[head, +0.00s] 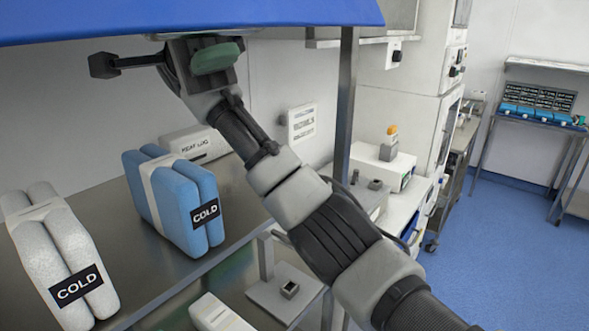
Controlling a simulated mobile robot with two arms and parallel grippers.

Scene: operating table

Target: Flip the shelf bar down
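My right arm reaches in from the lower right, up to the underside of a blue shelf edge (190,18) that spans the top left. My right gripper (203,48) is at this edge, close below or touching it; I cannot tell which. Its fingers are partly hidden by the edge and a green pad, so its opening is unclear. A dark rod with a block-like end (104,65) sticks out to the left of the gripper; I cannot tell whether it belongs to the gripper or the shelf. No separate shelf bar is clearly seen. My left gripper is out of view.
A blue cold pack (165,200) and a white cold pack (50,240) stand on the metal shelf (125,255) below. A white labelled box (195,143) lies behind them. A metal post (345,100) rises right of my gripper. Blue floor (500,240) is open at right.

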